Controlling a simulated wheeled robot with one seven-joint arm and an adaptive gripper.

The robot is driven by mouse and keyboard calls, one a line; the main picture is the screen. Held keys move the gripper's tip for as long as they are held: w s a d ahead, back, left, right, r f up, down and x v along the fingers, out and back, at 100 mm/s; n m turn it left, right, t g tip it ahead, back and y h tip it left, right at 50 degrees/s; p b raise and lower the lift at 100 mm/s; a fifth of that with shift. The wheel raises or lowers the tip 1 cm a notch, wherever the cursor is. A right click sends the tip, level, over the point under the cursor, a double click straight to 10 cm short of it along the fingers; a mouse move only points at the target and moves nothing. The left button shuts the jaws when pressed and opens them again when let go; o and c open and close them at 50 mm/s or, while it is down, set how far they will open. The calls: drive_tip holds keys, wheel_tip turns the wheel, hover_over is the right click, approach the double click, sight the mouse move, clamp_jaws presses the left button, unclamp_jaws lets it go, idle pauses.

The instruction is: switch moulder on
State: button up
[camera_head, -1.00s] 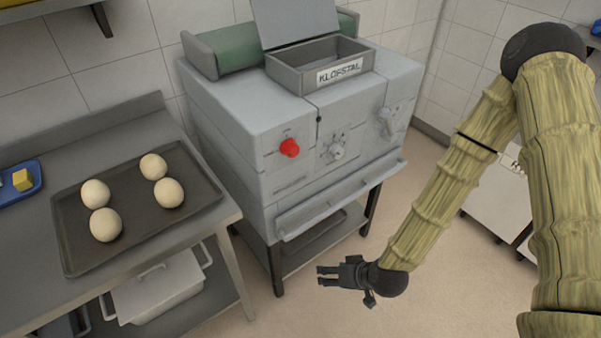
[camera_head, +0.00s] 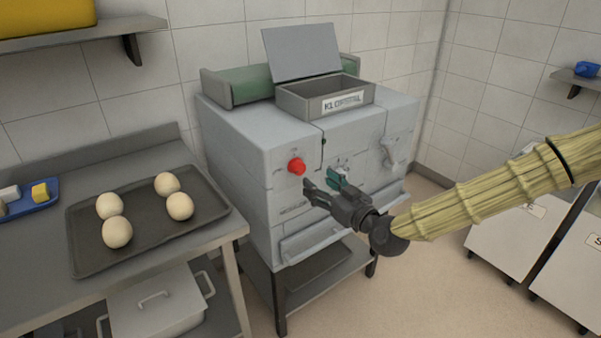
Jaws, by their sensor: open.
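The moulder (camera_head: 250,155) is a light grey machine on a dark stand in the middle of the view, with a green belt on top and an open-lidded box. A red knob (camera_head: 297,166) sticks out at the left of its front panel. A second dial at the panel's middle is partly hidden behind my gripper; a lever (camera_head: 389,152) is at the right. My gripper (camera_head: 320,186) is open and empty in front of the panel, its fingers pointing left, just right of and below the red knob. I cannot tell whether it touches the panel.
A steel table at the left holds a dark tray (camera_head: 90,262) with several dough balls and a blue tray (camera_head: 33,206) with butter. White bins (camera_head: 507,238) stand at the right. A wall shelf (camera_head: 85,34) is at upper left. The floor before the moulder is clear.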

sight(301, 169)
drive_tip(key=p+x, duration=0.1)
drive_tip(key=x, duration=0.8)
drive_tip(key=shift+p, duration=0.3)
drive_tip(key=c, duration=1)
drive_tip(key=shift+d, duration=0.1)
